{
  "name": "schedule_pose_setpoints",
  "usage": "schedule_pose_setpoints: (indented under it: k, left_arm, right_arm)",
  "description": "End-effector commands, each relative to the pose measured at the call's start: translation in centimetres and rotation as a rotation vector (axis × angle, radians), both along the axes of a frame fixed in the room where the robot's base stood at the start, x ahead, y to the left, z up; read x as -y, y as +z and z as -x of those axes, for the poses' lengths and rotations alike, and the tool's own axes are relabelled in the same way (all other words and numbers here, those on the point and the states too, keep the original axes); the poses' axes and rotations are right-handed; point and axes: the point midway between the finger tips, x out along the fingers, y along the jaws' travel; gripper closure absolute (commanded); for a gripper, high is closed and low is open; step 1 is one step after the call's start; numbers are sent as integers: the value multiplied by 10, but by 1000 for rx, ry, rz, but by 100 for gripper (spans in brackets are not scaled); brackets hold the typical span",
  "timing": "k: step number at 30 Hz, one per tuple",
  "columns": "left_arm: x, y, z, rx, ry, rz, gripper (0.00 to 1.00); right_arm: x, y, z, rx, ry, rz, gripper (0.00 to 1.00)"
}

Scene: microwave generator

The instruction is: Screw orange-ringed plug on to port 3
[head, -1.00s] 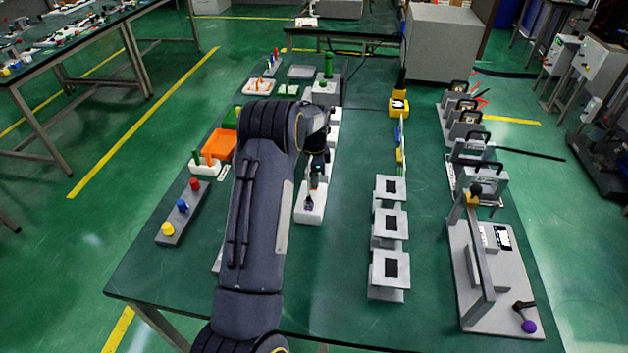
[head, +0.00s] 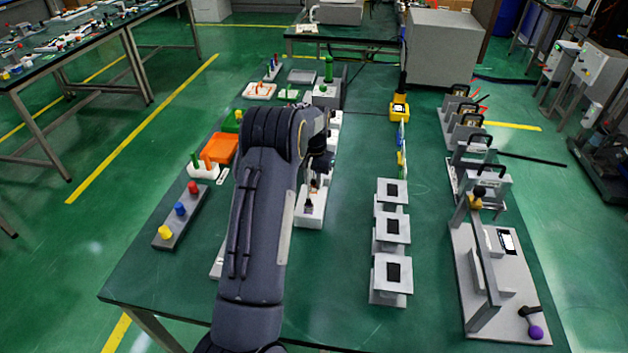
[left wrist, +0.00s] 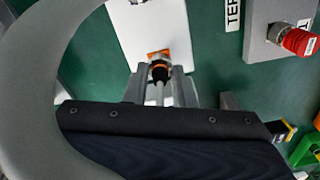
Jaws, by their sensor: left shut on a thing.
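My left gripper (head: 316,186) hangs over a white block (head: 308,217) near the middle of the bench in the head view. In the left wrist view, the gripper (left wrist: 160,88) is shut on the dark orange-ringed plug (left wrist: 159,69), whose orange part shows just beyond the fingertips. The white block (left wrist: 150,28) lies behind the plug there. My arm hides part of the bench. My right gripper is not in view.
A grey strip with yellow, blue and red knobs (head: 181,216) stands left of my arm. Grey stands (head: 390,270) line the bench to the right, with a grey lever fixture (head: 510,290) beyond. Bare green bench lies between block and stands. A red connector (left wrist: 298,40) shows in the wrist view.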

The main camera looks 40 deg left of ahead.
Motion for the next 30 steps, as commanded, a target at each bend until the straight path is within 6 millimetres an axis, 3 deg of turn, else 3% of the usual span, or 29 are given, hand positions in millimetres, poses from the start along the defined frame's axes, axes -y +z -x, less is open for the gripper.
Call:
schedule_pose_setpoints:
  k: [30]
  left_arm:
    - [-2, 2, 0, 5, 889, -1, 100]
  right_arm:
    - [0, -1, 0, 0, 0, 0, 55]
